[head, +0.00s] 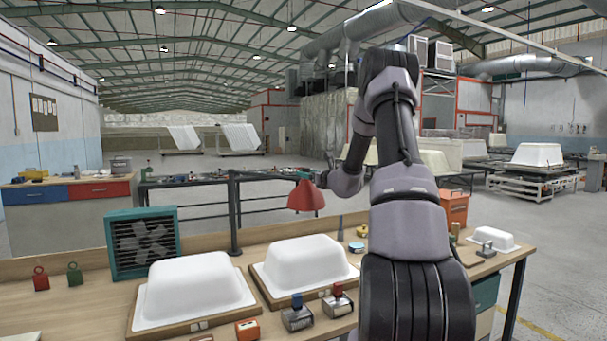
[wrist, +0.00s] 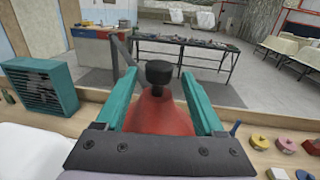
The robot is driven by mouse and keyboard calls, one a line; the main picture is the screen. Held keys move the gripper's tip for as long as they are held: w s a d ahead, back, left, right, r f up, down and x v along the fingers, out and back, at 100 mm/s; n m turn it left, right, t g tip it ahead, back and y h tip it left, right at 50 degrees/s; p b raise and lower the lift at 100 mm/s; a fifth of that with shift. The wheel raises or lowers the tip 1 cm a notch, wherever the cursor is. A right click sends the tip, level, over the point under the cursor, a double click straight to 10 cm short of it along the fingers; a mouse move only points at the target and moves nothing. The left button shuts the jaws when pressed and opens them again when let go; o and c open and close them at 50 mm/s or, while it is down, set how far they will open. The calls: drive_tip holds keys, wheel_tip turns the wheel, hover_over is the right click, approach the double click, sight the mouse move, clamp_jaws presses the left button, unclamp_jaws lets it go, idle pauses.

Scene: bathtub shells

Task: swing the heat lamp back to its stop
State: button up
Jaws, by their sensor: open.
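The heat lamp has a red cone shade (head: 306,197) on an arm from a dark upright post (head: 234,215) behind the white tub shells. In the wrist view the red shade (wrist: 162,115) and its black top knob (wrist: 159,73) fill the space between the teal fingers. My gripper (wrist: 157,82) is open, with one finger on each side of the lamp. I cannot tell whether either finger touches it. In the head view my arm reaches to the lamp from the right. I cannot make out the lamp's stop.
Two white tub shells (head: 192,288) (head: 305,265) sit on wooden boards on the bench below the lamp. A teal fan box (head: 143,243) stands at the left. Red and blue toggle clamps (head: 337,300) (head: 297,313) lie in front. Coloured knobs (wrist: 286,144) lie at right in the wrist view.

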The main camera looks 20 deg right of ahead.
drive_tip(key=shift+w+a, duration=0.25)
drive_tip(key=shift+w, duration=0.9)
drive_tip(key=shift+w+a, duration=0.2)
drive_tip(key=shift+w, duration=0.9)
drive_tip(key=shift+c, duration=0.2)
clamp_jaws()
